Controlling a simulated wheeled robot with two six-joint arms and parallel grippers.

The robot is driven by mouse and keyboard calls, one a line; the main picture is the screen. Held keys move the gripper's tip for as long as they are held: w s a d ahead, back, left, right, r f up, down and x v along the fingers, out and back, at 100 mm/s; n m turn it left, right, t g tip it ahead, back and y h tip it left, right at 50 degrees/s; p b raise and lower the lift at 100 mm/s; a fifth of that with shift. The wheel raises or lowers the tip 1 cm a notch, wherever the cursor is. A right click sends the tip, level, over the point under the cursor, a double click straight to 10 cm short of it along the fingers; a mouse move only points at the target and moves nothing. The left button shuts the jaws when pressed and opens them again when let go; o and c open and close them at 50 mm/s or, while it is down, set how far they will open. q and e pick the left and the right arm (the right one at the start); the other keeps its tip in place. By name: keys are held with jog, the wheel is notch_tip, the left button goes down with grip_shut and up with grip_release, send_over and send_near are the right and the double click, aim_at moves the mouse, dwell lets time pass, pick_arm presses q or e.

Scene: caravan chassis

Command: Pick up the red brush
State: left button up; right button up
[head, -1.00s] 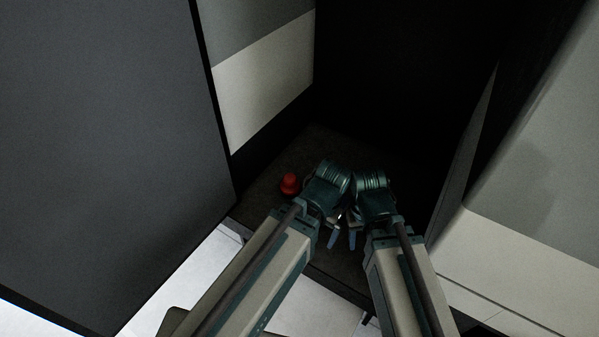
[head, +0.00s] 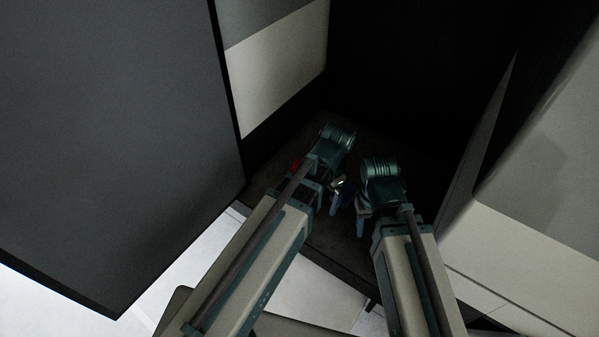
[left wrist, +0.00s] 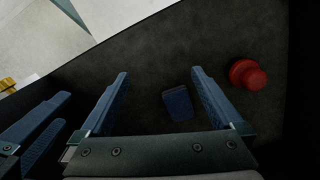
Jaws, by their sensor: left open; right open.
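The red brush (left wrist: 248,75) looks like a short, rounded red piece with a knob. It rests on the dark floor at the right of the left wrist view, outside my left gripper's right finger. In the head view only a small red part (head: 296,164) shows beside my left arm; the rest is hidden. My left gripper (left wrist: 160,73) is open, with nothing held between its fingers. My right gripper (head: 360,222) is open and sits to the right of the left one in the head view; its blue fingers also show at the left edge of the left wrist view (left wrist: 38,132).
A small dark blue block (left wrist: 178,104) lies on the dark floor (left wrist: 150,60) between the left fingers' lines. A large dark panel (head: 120,140) stands at the left and pale walls (head: 530,240) at the right. The back of the recess is black.

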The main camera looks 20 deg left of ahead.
pick_arm(q)
jog(key=w+a+m, duration=0.5)
jog(key=w+m, duration=0.1)
jog(key=w, duration=0.5)
jog(key=m+h, duration=0.1)
jog(key=m, duration=0.4)
send_near(300, 160)
jog(key=shift+s+d+f+p, duration=0.15)
jog(key=shift+s+d+p, duration=0.3)
jog(key=shift+s, duration=0.3)
jog(key=shift+w+a+m, duration=0.2)
jog(key=shift+m, duration=0.1)
notch_tip(300, 160, down, 9)
jog(key=b, duration=0.9)
pick_arm(e)
notch_tip(300, 160, down, 8)
pick_arm(q)
jog(key=shift+s, duration=0.1)
jog(key=f+b, duration=0.5)
jog(key=shift+s+a, duration=0.15)
jog(key=shift+a, duration=0.15)
pick_arm(e)
notch_tip(300, 160, down, 5)
jog(key=shift+f, duration=0.1)
pick_arm(q)
jog(key=shift+r, duration=0.1)
jog(key=shift+c, duration=0.2)
